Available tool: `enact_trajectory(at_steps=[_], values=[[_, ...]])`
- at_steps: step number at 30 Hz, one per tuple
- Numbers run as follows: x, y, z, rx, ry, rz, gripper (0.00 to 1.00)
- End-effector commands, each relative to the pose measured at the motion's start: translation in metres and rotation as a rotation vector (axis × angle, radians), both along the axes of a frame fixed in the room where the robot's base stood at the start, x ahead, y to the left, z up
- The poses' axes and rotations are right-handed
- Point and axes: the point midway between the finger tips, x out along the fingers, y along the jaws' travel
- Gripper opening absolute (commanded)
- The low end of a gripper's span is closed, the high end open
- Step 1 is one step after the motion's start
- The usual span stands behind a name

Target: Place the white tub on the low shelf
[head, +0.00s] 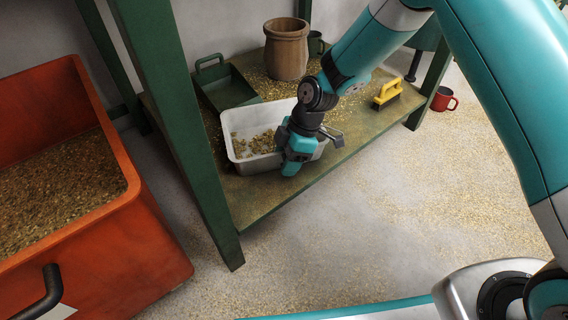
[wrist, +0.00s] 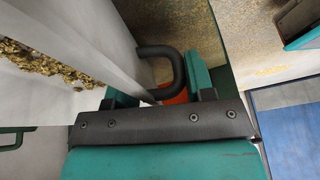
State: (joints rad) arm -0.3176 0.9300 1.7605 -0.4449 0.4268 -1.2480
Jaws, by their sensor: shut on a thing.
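The white tub (head: 258,165) is an open rectangular container with brass bits inside. It is level, over the front part of the low shelf (head: 262,200); I cannot clearly tell whether its base touches the boards. My gripper (head: 296,160) is at the tub's front right side and is shut on it, hiding part of that wall. In the wrist view the tub's pale wall (wrist: 75,95) fills the left, and a dark curved handle (wrist: 160,50) shows by my fingers (wrist: 163,92). The exact contact is partly hidden.
On the shelf stand a green tray (head: 226,90) behind the tub, a brown pot (head: 286,50), and a yellow-handled brush (head: 388,92) to the right. A green post (head: 190,130) rises left of the tub. An orange bin (head: 110,245) and red mug (head: 443,99) are on the floor.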

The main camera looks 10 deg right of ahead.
Motion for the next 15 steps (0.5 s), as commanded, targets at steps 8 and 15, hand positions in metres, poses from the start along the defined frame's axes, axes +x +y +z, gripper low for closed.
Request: enact_trajectory(at_steps=[8,15], values=[[0.0005,0.0002,-0.0003,0.000,-0.002,0.000,0.06],[0.0003,0.0000,-0.0002,-0.001,-0.001,0.000,0.75]])
